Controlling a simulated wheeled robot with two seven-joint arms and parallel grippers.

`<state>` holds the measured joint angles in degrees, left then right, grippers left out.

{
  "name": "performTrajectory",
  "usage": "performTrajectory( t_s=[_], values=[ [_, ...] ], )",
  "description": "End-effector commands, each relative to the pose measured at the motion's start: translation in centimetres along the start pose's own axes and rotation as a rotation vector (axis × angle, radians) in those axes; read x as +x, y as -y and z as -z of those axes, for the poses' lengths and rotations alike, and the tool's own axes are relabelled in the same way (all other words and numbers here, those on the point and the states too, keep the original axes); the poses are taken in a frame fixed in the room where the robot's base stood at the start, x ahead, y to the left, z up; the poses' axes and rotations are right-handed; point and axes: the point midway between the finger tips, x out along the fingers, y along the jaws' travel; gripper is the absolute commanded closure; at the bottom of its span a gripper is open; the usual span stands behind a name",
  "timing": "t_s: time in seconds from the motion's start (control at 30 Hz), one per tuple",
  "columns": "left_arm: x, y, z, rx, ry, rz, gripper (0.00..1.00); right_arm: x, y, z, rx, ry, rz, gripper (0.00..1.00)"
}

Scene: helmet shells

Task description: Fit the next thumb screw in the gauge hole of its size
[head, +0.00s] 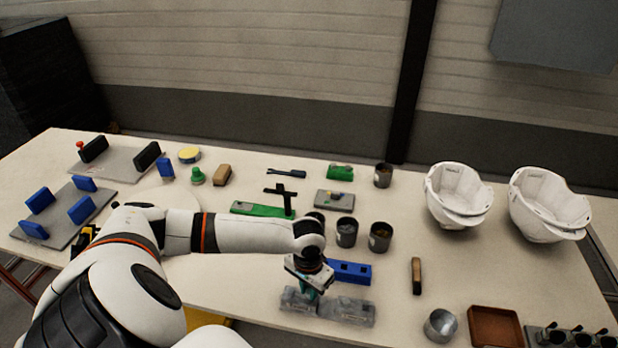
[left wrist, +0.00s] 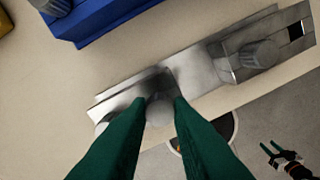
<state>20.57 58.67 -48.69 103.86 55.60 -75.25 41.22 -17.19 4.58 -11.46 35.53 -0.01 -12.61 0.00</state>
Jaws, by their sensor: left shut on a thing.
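My left gripper (head: 306,290) is at the left half of the grey gauge block (head: 345,312), near the table's front. In the left wrist view its green fingers (left wrist: 158,108) are shut on a grey thumb screw (left wrist: 158,114), whose round head shows between the tips. The fingers hide its lower end, so I cannot tell whether it sits in a hole. The gauge (left wrist: 190,71) runs to the upper right, where another grey knob (left wrist: 259,53) stands on it by a small square opening. My right gripper (left wrist: 278,152) shows small beyond the table edge, its fingers seemingly apart and empty.
A blue block with holes (head: 350,271) lies just behind the gauge. Dark cups (head: 346,232) stand further back. A metal cup (head: 440,325) and a brown tray (head: 495,327) are at the front right. White helmet shells (head: 458,195) stand at the right. Table around the brown bar (head: 416,276) is clear.

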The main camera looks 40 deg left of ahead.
Motion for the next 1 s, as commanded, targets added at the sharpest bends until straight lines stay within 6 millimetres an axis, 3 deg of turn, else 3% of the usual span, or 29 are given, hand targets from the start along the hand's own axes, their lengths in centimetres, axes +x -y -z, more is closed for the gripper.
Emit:
performTrajectory(
  t_s=[0.93, 0.97, 1.0],
  values=[
    [1.07, -0.05, 0.02, 0.000, 0.000, -0.001, 1.00, 0.11, -0.01, 0.01, 0.000, 0.000, 0.000, 0.55],
    [1.07, -0.05, 0.02, 0.000, 0.000, -0.001, 0.79, 0.11, -0.01, 0.01, 0.000, 0.000, 0.000, 0.55],
    [1.07, -0.05, 0.02, 0.000, 0.000, -0.001, 0.72, 0.11, -0.01, 0.01, 0.000, 0.000, 0.000, 0.55]
  ],
)
